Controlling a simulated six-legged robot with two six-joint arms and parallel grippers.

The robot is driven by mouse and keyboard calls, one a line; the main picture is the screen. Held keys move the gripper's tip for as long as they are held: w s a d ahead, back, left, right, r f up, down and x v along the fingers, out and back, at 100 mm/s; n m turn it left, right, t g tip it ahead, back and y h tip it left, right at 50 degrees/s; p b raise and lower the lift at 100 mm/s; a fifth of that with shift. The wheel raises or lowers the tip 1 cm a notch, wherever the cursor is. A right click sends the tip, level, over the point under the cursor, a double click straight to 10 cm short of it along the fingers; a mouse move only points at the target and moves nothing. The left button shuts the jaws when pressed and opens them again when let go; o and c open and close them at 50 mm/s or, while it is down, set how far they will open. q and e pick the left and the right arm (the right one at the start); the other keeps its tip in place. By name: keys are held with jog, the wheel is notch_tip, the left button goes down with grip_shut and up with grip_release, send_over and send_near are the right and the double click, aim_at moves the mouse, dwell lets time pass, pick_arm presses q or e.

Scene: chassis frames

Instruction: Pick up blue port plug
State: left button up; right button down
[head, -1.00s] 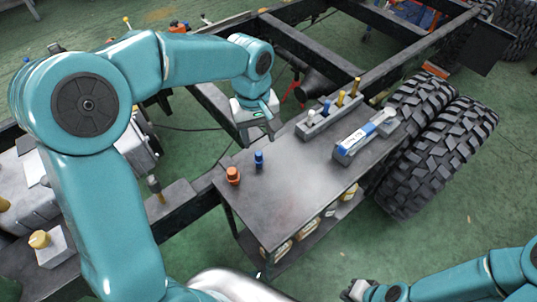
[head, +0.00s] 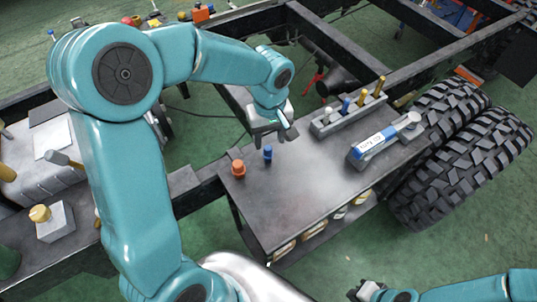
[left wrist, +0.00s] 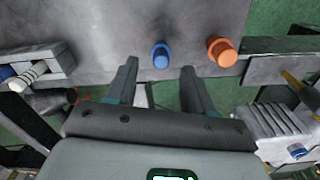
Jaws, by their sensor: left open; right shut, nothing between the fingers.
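The blue port plug (head: 268,154) stands upright on the grey cart top (head: 300,190), near its left end. In the left wrist view the blue port plug (left wrist: 161,55) shows just beyond and between the fingertips, with nothing touching it. My left gripper (head: 286,134) is open and empty, behind and slightly right of the plug in the head view; its fingers also show in the left wrist view (left wrist: 158,75). My right gripper (head: 362,291) is shut and empty at the bottom of the head view, far from the plug.
An orange plug (head: 238,168) stands close left of the blue one; it also shows in the left wrist view (left wrist: 222,50). A rack with blue and yellow-handled tools (head: 345,118) and a labelled device (head: 385,138) sit at the cart's far right. Large tires (head: 460,160) stand beyond.

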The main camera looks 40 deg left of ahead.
aim_at(268, 148)
pick_arm(q)
jog(key=f, duration=0.5)
jog(key=shift+w+a+f, duration=0.15)
jog(key=shift+a+f, duration=0.2)
jog(key=shift+r, duration=0.1)
grip_shut()
